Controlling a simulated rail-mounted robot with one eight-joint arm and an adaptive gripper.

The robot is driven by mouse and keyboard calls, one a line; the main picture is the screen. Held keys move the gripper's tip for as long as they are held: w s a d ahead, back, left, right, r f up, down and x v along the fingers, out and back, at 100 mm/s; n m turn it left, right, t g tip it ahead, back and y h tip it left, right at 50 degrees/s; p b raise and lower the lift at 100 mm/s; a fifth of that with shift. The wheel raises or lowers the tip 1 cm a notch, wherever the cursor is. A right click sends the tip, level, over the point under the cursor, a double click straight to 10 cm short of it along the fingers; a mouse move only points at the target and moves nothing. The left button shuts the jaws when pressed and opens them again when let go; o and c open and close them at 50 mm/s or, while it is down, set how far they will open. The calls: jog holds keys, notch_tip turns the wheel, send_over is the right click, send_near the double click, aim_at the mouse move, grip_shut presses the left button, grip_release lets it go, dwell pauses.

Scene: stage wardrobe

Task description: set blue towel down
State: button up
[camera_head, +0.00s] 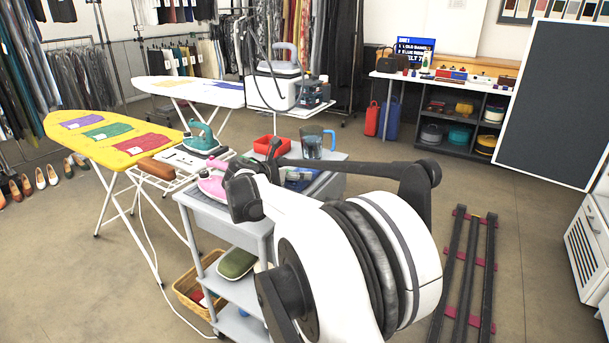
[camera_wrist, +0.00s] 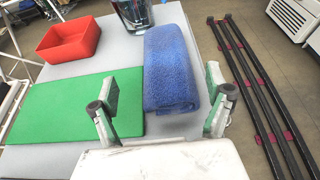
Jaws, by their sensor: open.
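The blue towel (camera_wrist: 170,72), a folded terry bundle, lies on the grey cart top (camera_wrist: 100,64) in the wrist view. It is along the right edge of a flat green mat (camera_wrist: 70,108); whether it overlaps the mat I cannot tell. My gripper (camera_wrist: 161,102) is open, with one finger on each side of the towel's near end. The left finger is over the mat, apart from the towel. The right finger is close to the towel's right side; contact is unclear. In the head view my arm hides most of this area.
A red tray (camera_wrist: 70,39) and a blue-tinted pitcher (camera_wrist: 133,12) stand at the back of the cart. The pitcher is close to the towel's far end. A pink iron (camera_head: 213,182) is at the cart's left. Dark rails (camera_head: 466,275) lie on the floor to the right.

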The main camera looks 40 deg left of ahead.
aim_at(301, 169)
jog(key=w, duration=0.1)
jog(key=w+f+b, duration=0.1)
jog(key=w+f, duration=0.1)
jog(key=w, duration=0.1)
jog(key=shift+d+f+b, duration=0.1)
jog(key=shift+f+b, duration=0.15)
jog(key=shift+b, duration=0.15)
jog(key=shift+w, duration=0.35)
jog(key=shift+c, duration=0.5)
jog(key=c, duration=1.3)
